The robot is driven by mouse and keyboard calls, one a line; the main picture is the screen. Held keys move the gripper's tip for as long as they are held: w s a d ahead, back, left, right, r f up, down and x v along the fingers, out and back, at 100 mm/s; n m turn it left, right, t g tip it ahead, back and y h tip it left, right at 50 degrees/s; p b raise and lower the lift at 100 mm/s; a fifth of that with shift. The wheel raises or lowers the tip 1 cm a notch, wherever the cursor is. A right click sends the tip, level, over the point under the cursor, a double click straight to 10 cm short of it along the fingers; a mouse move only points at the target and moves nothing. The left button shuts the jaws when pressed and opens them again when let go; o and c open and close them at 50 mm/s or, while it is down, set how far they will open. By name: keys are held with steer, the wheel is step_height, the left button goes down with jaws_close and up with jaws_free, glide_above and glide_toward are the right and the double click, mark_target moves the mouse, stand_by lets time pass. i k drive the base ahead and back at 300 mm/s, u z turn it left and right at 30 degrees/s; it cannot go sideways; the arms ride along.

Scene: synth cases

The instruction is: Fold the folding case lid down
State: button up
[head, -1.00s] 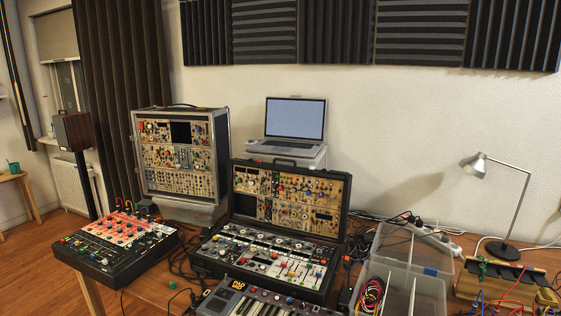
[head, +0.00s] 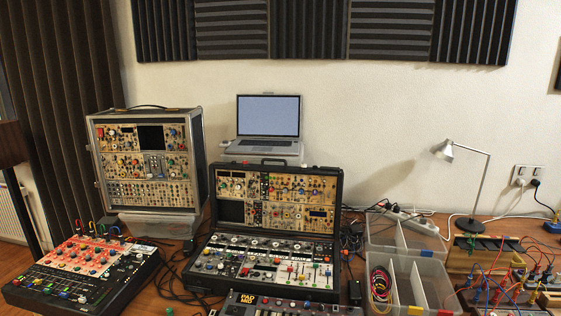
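The folding case is a black case of synth modules in the middle of the desk in the head view. Its lid (head: 277,204) stands raised at the back, leaning slightly backward, with cream panels of knobs inside and a handle on its top edge. Its base (head: 262,263) lies open in front, with knobs and sliders facing up. My gripper is not in view.
A laptop (head: 268,125) stands behind the lid. Clear boxes (head: 408,275) and a lamp (head: 468,185) are at right.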

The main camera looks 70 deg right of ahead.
mark_target(251, 208)
steer(key=z, duration=0.35)
steer(key=i, duration=0.6)
steer(key=z, duration=0.95)
steer(key=i, duration=0.8)
steer(key=z, duration=0.5)
